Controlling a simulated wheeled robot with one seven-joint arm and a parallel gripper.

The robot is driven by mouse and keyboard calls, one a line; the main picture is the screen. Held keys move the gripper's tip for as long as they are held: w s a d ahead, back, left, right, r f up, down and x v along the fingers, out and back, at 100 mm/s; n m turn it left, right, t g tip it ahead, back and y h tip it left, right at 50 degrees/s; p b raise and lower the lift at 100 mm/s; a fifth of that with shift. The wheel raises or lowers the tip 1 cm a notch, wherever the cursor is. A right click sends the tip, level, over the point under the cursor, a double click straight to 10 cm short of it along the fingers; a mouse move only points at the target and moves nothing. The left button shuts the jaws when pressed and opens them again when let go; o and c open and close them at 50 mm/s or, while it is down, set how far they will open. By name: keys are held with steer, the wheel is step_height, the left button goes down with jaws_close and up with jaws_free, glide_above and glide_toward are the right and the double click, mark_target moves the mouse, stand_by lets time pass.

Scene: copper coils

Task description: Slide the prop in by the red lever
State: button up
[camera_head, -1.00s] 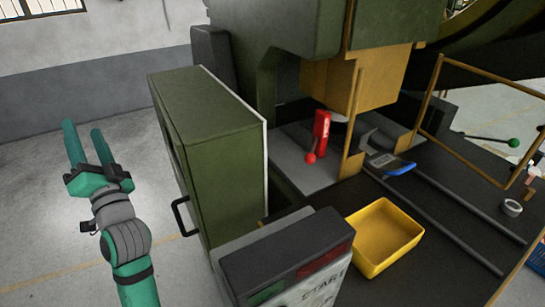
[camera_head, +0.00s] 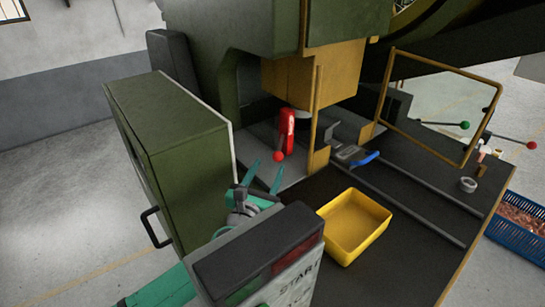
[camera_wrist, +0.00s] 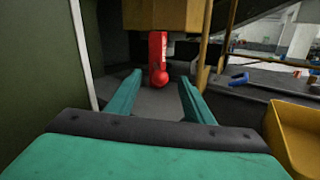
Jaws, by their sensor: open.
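The red prop (camera_head: 287,132) stands upright on the grey plate under the yellow ram of the green press. Its red lever, with a round ball end (camera_head: 278,155), sticks out low at the front. In the wrist view the prop (camera_wrist: 157,52) and its ball (camera_wrist: 160,78) are straight ahead, between my fingers in the picture. My gripper (camera_head: 265,170) is open and empty, pointed at the ball from the near side and apart from it. My gripper's two fingers also show in the wrist view (camera_wrist: 158,95).
The control box (camera_head: 265,255) is in front. A yellow tray (camera_head: 355,225) lies right. A blue-handled tool (camera_head: 365,158) lies beyond the yellow post (camera_head: 316,125).

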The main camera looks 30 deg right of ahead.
mark_target(276, 160)
steer(key=shift+m+g, duration=0.3)
steer(key=shift+m, duration=0.2)
steer(key=x, duration=0.3)
steer(key=f+x, duration=0.1)
steer(key=x, duration=0.3)
steer(key=f+x, duration=0.1)
steer(key=x, duration=0.2)
steer(key=shift+w+d, duration=0.1)
steer(key=shift+d, duration=0.1)
